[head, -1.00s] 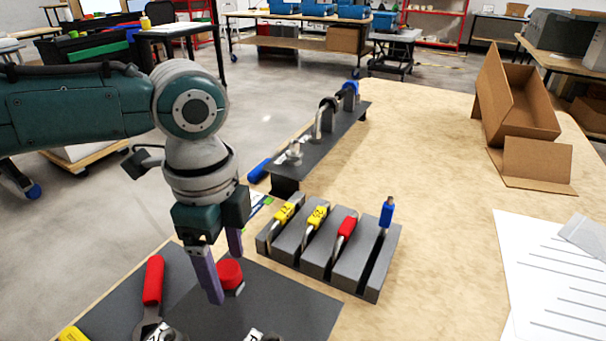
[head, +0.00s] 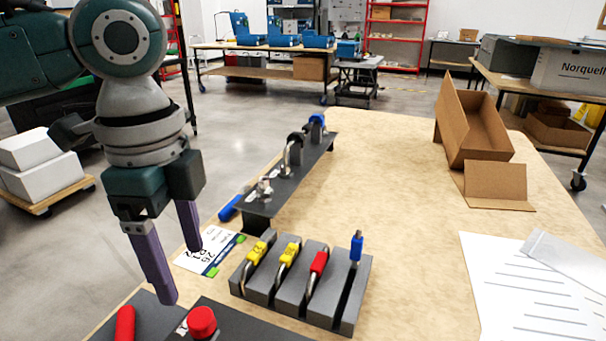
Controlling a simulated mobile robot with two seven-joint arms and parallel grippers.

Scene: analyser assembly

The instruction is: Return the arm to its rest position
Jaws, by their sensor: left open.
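My left arm comes in from the left in the head view. Its gripper (head: 174,272) points down with two purple fingers apart and nothing between them. It hangs above the table's left edge, near a dark plate with a red knob (head: 202,322) and a red handle (head: 125,324). The lower part of this plate area is cut off by the frame. The grey slotted rack (head: 341,318) stands to the right of the gripper, apart from it. My right gripper is not in view.
The rack holds yellow-, red- and blue-marked parts. A dark raised rail (head: 256,211) with fittings stands behind it. A printed card (head: 208,255) lies near the left edge. An open cardboard box (head: 476,136) and paper sheets (head: 510,290) are on the right. The table's middle is clear.

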